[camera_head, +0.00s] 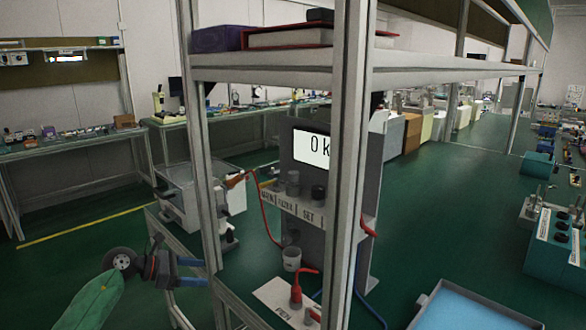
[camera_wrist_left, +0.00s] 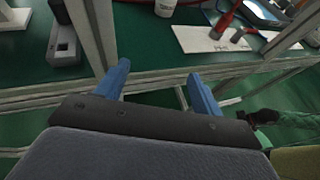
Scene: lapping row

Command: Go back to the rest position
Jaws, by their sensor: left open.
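My left gripper (camera_head: 204,272) is at the lower left of the head view, beside the metal frame of a workbench. Its two blue fingers point right, apart, with nothing between them. In the left wrist view the open fingers (camera_wrist_left: 158,74) are in front of the bench's front edge and frame rail. The arm behind the gripper comes in from the lower left. My right gripper is not in view.
A metal post (camera_head: 345,160) and shelf (camera_head: 270,62) stand close ahead. A test instrument (camera_head: 315,150) with a display, a red plug (camera_head: 296,296) and a white card (camera_wrist_left: 205,38) are on the bench.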

